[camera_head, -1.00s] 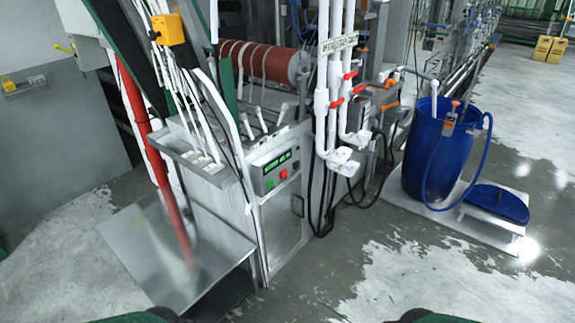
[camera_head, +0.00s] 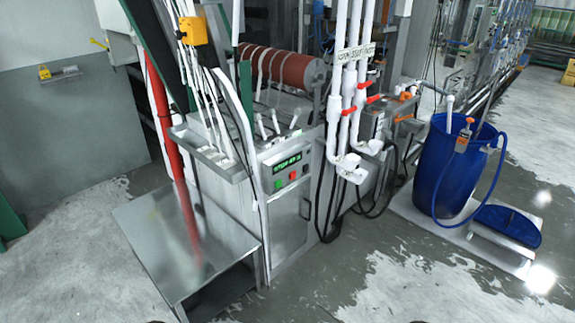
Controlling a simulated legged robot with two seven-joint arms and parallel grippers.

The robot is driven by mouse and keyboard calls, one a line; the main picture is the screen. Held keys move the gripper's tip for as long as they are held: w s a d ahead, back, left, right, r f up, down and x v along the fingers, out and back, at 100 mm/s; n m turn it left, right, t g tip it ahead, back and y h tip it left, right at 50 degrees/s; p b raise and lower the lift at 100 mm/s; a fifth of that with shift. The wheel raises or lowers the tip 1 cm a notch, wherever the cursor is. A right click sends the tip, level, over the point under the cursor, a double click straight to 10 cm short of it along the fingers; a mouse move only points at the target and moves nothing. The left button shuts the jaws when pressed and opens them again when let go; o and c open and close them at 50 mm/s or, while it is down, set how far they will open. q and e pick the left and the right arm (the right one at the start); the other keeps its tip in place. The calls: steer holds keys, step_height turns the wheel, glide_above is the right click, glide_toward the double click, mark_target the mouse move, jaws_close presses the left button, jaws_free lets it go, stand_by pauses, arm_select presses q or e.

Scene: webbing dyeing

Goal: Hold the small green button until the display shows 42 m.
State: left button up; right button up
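The control panel (camera_head: 288,172) is on the front of the grey machine, near the middle of the view. Its display (camera_head: 287,163) shows green characters too small to read surely. The small green button (camera_head: 278,184) sits below the display at the left, with a red button (camera_head: 292,176) to its right. Nothing touches either button. Neither of my grippers shows; only small dark shapes show at the bottom edge.
A blue barrel (camera_head: 440,175) stands further right on a white platform. The wet floor in front is clear.

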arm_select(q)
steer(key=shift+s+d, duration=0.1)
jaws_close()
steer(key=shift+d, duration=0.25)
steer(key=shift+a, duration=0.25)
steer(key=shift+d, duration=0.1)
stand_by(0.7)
